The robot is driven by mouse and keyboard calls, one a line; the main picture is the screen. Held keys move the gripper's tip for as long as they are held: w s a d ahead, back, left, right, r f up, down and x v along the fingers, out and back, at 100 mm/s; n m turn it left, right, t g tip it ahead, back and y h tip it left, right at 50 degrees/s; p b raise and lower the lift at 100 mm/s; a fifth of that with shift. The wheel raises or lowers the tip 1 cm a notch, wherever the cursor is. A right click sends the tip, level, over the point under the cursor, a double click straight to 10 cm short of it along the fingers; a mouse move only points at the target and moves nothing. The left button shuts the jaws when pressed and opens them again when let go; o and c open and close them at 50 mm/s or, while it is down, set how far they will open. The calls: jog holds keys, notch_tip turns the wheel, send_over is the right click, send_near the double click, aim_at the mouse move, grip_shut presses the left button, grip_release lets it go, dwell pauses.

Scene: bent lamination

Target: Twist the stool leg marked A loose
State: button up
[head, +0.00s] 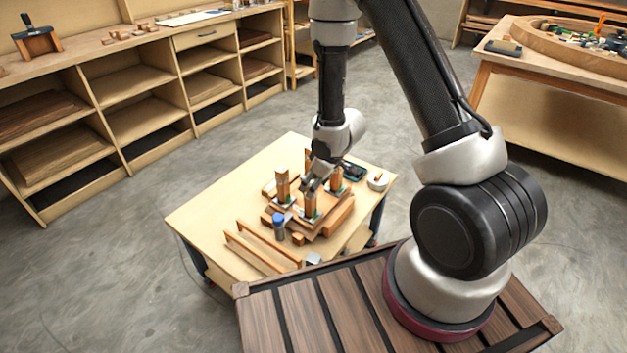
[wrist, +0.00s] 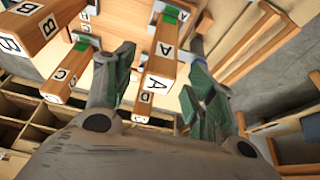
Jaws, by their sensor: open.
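The upturned stool (head: 328,212) lies on the small work table with its square wooden legs pointing up. The leg marked A (wrist: 160,82) shows large in the wrist view, with an A on its side and a smaller letter on its end. My gripper (head: 316,182) is open above the stool. Its green-padded fingers stand either side of leg A in the wrist view, the left one closer and a clear gap on the right. Other legs are marked C (wrist: 66,82) and B (wrist: 32,32). Leg A's base is partly hidden.
A blue-capped bottle (head: 278,224) stands near the stool on the work table (head: 205,217). Long wooden strips (head: 262,250) lie at its front. A white round item (head: 378,181) sits at its right. The table's left part is clear.

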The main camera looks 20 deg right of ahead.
aim_at(310, 206)
jog(key=x, duration=0.7)
jog(key=shift+w+f, duration=0.15)
jog(key=shift+f, duration=0.1)
jog(key=c, duration=1.2)
jog(key=shift+n+y, duration=0.3)
jog(key=shift+n, duration=0.6)
jog(key=shift+a+n+g, duration=0.2)
jog(key=shift+n+g, duration=0.2)
jog(key=shift+n, duration=0.5)
